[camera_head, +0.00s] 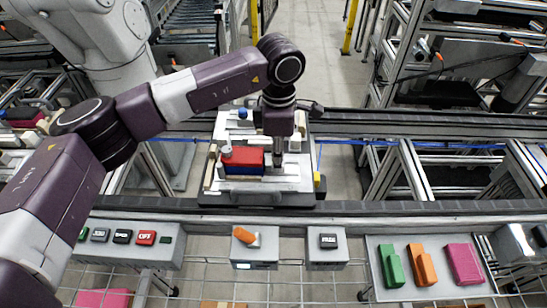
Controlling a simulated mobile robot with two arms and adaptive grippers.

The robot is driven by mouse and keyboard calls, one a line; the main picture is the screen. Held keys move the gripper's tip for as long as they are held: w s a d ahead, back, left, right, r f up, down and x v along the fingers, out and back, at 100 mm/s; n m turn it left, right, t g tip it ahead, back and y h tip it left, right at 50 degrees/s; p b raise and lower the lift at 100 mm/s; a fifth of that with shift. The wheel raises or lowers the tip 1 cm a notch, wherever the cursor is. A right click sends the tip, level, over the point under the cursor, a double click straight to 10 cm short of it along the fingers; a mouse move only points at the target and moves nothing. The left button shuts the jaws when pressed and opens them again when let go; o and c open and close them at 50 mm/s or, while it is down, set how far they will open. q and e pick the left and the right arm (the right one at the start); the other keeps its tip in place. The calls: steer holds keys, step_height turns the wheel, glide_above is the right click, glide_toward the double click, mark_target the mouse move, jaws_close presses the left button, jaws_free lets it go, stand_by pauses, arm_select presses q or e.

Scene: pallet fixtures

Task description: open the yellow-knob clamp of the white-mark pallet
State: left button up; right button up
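A pale grey pallet (222,186) sits on the conveyor rails in the middle of the head view. A red block (243,157) lies on it with a blue block (243,170) under it. A blue knob (243,113) is at its back, and a whitish knob (227,150) is at the left of the red block. A small yellow part (318,180) shows at its right edge; I cannot tell if it is the clamp's knob. My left gripper (278,158) points down over the pallet, right of the red block. Its fingertips are hard to make out. My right gripper is out of view.
A long rail (430,207) runs in front of the pallet, another behind it. Nearer stand a button box (130,240), an orange switch box (255,245) and a tray (395,290) with green, orange and pink pieces. The rails right of the pallet are clear.

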arm_select(q)
jaws_close()
steer(key=shift+d, duration=0.25)
steer(key=shift+d+b, duration=0.6)
steer(key=shift+d, duration=0.55)
steer(key=o, duration=0.6)
jaws_free()
steer(key=shift+a, duration=0.1)
steer(key=shift+o, duration=0.2)
steer(key=shift+a, duration=0.15)
steer(key=shift+r, duration=0.1)
